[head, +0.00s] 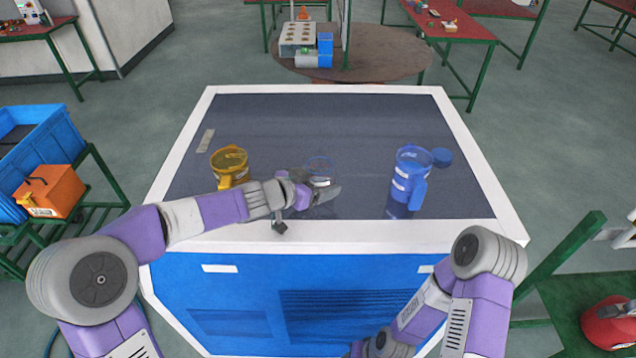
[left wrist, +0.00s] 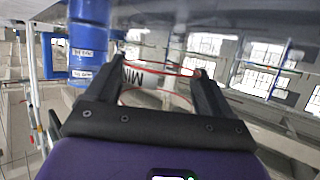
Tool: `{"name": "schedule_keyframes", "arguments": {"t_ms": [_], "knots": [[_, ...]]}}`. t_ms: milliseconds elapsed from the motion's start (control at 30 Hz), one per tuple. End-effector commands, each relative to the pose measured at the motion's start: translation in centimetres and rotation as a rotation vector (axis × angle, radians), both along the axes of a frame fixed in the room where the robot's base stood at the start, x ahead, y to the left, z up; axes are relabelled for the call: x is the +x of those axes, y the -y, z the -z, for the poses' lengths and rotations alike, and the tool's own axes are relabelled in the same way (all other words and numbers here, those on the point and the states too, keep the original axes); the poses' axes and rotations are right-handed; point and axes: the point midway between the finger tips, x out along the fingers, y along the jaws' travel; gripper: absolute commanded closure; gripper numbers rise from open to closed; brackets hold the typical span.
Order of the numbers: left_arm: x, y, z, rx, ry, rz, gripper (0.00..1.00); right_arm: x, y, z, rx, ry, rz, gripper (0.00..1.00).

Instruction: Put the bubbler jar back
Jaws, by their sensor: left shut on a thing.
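A clear, see-through jar (head: 318,165) stands on the dark top of the blue-and-white generator cabinet, near its middle; its outline is faint. My left gripper (head: 325,190) reaches in from the left and is shut on this jar. In the left wrist view the clear jar (left wrist: 152,78) sits between the two fingers, with red rings and a white label with "MIN" lettering. The gripper hides the jar's lower part in the head view. My right arm hangs at the lower right, with its gripper out of the picture.
A small flat strip (head: 206,140) lies at the left. The back of the dark top (head: 320,115) is clear.

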Motion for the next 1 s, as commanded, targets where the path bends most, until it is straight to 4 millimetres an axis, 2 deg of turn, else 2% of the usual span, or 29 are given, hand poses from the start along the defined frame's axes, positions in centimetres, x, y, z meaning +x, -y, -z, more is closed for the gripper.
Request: {"name": "schedule_keyframes", "arguments": {"t_ms": [67,100,200,533,667,1000], "knots": [[0.0,0.0,0.3,0.0,0.001,0.0,0.63,0.0,0.0,0.3,0.0,0.0,0.0,0.57],[0.0,0.0,0.5,0.001,-0.001,0.0,0.16,0.0,0.0,0.3,0.0,0.0,0.0,0.57],[0.0,0.0,0.4,0.001,-0.001,0.0,0.01,0.0,0.0,0.2,0.0,0.0,0.0,0.57],[0.0,0.0,-0.3,-0.001,-0.001,0.0,0.0,0.0,0.0,-0.2,0.0,0.0,0.0,0.57],[-1.3,-1.5,-1.1,0.0,0.0,-0.004,0.0,0.0,0.0,-1.0,0.0,0.0,0.0,0.57],[-6.0,-6.1,-4.0,0.001,0.0,-0.004,0.0,0.0,0.0,-3.8,0.0,0.0,0.0,0.57]]}}
